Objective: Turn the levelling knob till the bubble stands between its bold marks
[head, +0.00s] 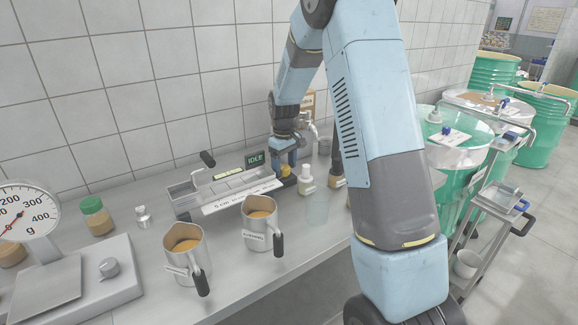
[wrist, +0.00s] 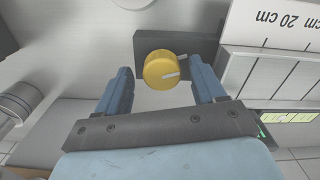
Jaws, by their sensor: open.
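The yellow levelling knob (wrist: 158,71) with a pale pointer line sits on a dark block (wrist: 203,47) in the wrist view. My gripper (wrist: 162,82) is open, one finger on each side of the knob, with a visible gap on both sides. In the head view my gripper (head: 285,160) is at the right end of the metal tray device (head: 183,207), and the knob is mostly hidden there. A yellow-green level vial (head: 229,173) lies along the device's back; part of it shows in the wrist view (wrist: 297,117). The bubble and bold marks are too small to read.
Two metal jugs (head: 198,254) (head: 278,224) stand in front of the device. A small white bottle (head: 306,180) and a clear beaker (head: 317,206) stand close right of my gripper. A dial scale (head: 75,283) is at left. The tiled wall is close behind.

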